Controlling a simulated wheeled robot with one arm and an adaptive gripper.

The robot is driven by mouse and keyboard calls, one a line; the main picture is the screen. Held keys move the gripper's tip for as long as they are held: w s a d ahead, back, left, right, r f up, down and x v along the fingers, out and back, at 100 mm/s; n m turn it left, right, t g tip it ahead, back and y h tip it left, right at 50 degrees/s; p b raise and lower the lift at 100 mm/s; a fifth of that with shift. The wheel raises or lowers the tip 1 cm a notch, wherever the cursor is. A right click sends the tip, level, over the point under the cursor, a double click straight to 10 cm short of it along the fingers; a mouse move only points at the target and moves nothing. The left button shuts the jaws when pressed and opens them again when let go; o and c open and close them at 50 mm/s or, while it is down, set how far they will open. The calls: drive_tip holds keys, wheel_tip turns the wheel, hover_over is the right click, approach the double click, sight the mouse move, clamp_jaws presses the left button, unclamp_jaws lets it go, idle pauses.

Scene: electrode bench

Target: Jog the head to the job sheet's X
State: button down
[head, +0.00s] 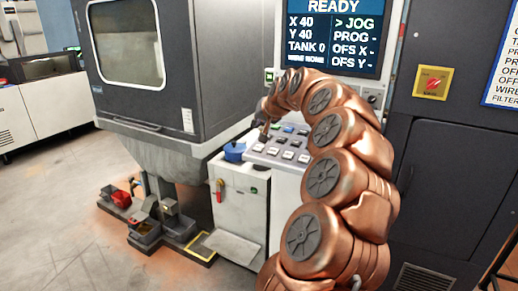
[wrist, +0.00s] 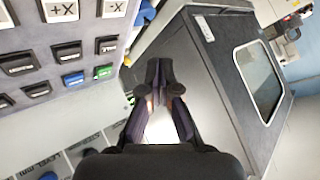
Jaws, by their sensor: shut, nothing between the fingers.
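The machine's screen (head: 332,35) reads READY, X 40, Y 40, TANK 0, with the marker at JOG; PROG, OFS X and OFS Y show dashes. The key panel (head: 282,146) lies below it, partly behind my arm. In the wrist view the +X key (wrist: 62,10) and -X key (wrist: 112,6) are at the upper left. My gripper (head: 264,132) is at the panel's left end in the head view. In the wrist view it (wrist: 160,80) is shut and empty, right of the keys. The job sheet (head: 505,72) is cut off at the right edge; its X is not readable.
The grey machine cabinet (head: 175,60) with a window stands left of the panel. A blue pot (head: 234,151) sits by the keys. A yellow plate with a red switch (head: 432,82) is on the right.

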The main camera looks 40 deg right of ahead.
drive_tip(key=b, duration=0.2)
hover_over(259, 149)
drive_tip(key=f, duration=0.5)
drive_tip(key=shift+a+f, duration=0.2)
drive_tip(key=shift+a, duration=0.05)
drive_tip(key=shift+d+f, duration=0.15)
drive_tip(key=shift+f, duration=0.4)
idle(0.5)
drive_tip(key=shift+d+f+b, duration=0.1)
drive_tip(key=shift+f+b, duration=0.3)
drive_tip(key=shift+b, duration=0.15)
drive_tip(key=shift+d+f+b, duration=0.1)
drive_tip(key=shift+f+b, duration=0.2)
drive_tip(key=shift+f, duration=0.1)
idle(0.5)
drive_tip(key=shift+r, duration=0.15)
drive_tip(key=shift+a+r, duration=0.2)
drive_tip(key=shift+r, duration=0.5)
